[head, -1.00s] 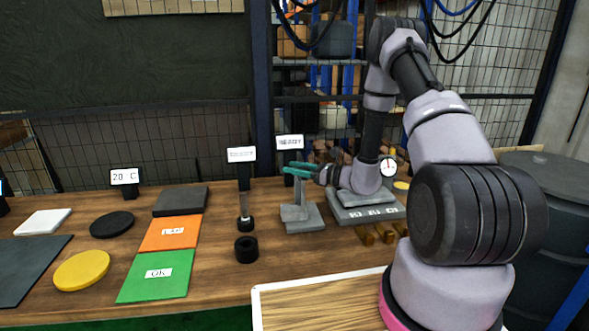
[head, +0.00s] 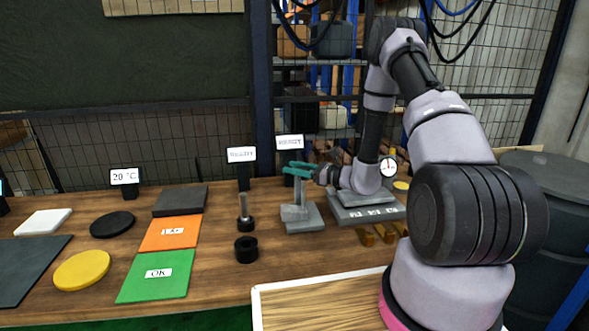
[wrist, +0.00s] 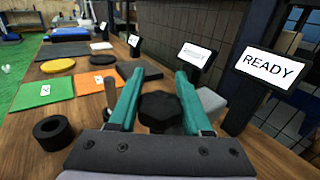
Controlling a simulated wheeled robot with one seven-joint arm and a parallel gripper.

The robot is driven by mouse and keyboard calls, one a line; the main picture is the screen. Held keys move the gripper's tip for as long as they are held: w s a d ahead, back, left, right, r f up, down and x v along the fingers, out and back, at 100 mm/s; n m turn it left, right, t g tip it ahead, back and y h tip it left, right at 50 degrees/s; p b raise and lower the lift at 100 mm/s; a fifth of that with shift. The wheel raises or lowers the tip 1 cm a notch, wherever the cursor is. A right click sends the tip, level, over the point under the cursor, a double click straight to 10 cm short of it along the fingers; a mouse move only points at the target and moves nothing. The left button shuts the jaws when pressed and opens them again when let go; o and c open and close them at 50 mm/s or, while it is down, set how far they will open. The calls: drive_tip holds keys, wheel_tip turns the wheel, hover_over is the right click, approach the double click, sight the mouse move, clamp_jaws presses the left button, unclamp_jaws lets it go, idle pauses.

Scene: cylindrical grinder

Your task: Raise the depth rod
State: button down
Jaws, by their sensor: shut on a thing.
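My gripper (head: 290,169) has teal fingers and sits over the top of a small grey gauge stand (head: 303,221) on the bench. In the wrist view a black knob (wrist: 160,109) lies between the fingers, near their roots. My gripper (wrist: 159,74) is shut on this knob, with the fingertips reaching past it. The knob appears to be the top of the depth rod; the rod below it is hidden. A grey part of the stand (wrist: 212,103) shows beside the right finger. I cannot tell how high the rod stands.
A black ring (head: 246,249) and an upright metal pin on a black base (head: 245,212) stand left of the stand. Green (head: 157,277) and orange (head: 170,233) mats lie further left. A dial gauge (head: 388,167) is at right. A READY sign (wrist: 273,68) stands close behind.

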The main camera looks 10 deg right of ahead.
drive_tip(key=shift+d, duration=0.1)
wheel_tip(320, 180, up, 6)
drive_tip(key=shift+w, duration=0.1)
drive_tip(key=shift+c, duration=1.7)
unclamp_jaws()
drive_tip(key=shift+r, duration=0.1)
drive_tip(key=shift+s+d, duration=0.3)
drive_tip(key=shift+d, duration=0.05)
drive_tip(key=v, duration=1)
